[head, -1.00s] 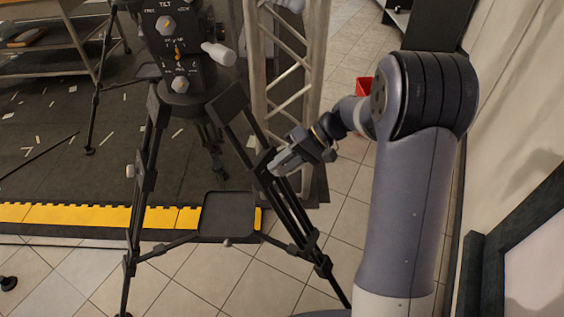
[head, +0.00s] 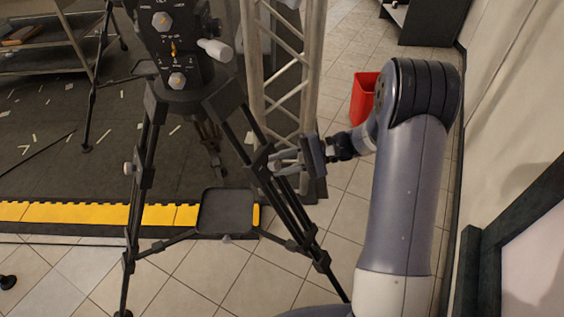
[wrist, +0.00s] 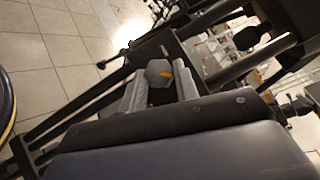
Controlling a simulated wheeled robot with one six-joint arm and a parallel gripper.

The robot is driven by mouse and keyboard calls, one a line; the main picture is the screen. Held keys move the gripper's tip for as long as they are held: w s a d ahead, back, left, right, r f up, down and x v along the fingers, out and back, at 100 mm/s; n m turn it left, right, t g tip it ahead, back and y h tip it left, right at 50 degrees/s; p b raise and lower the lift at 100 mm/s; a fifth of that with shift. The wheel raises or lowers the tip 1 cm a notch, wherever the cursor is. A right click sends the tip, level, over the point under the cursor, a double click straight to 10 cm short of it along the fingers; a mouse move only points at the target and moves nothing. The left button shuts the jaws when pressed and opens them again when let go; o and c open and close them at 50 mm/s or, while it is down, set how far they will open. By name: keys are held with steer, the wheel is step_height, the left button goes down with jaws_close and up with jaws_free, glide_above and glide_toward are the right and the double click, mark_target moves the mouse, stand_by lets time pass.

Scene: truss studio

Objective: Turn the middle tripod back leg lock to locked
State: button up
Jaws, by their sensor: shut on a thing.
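The black tripod (head: 185,100) stands at the left of centre in the head view, its legs spread on the floor. My gripper (head: 284,163) is at the upper part of its right-hand leg (head: 292,205). In the wrist view my gripper (wrist: 160,84) has its two grey fingers on either side of a grey leg lock knob (wrist: 158,70) with a yellow mark, and is shut on it. The fingers hide the knob in the head view. I cannot tell from the mark whether the lock is locked. Another grey lock knob (head: 129,168) sits on the left leg.
A metal truss (head: 285,75) stands close behind the gripper. A red bin (head: 363,98) is on the tiles behind my arm. The tripod's spreader tray (head: 227,212) is low between the legs. A wall with a dark frame (head: 520,220) runs along the right.

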steer(key=shift+m, duration=0.3)
steer(key=o, duration=1)
steer(key=shift+c, duration=0.2)
steer(key=shift+d, duration=0.1)
steer(key=v, duration=1)
steer(key=shift+d, duration=0.35)
steer(key=shift+s+f, duration=0.1)
steer(key=x, duration=1)
steer(key=shift+a, duration=0.45)
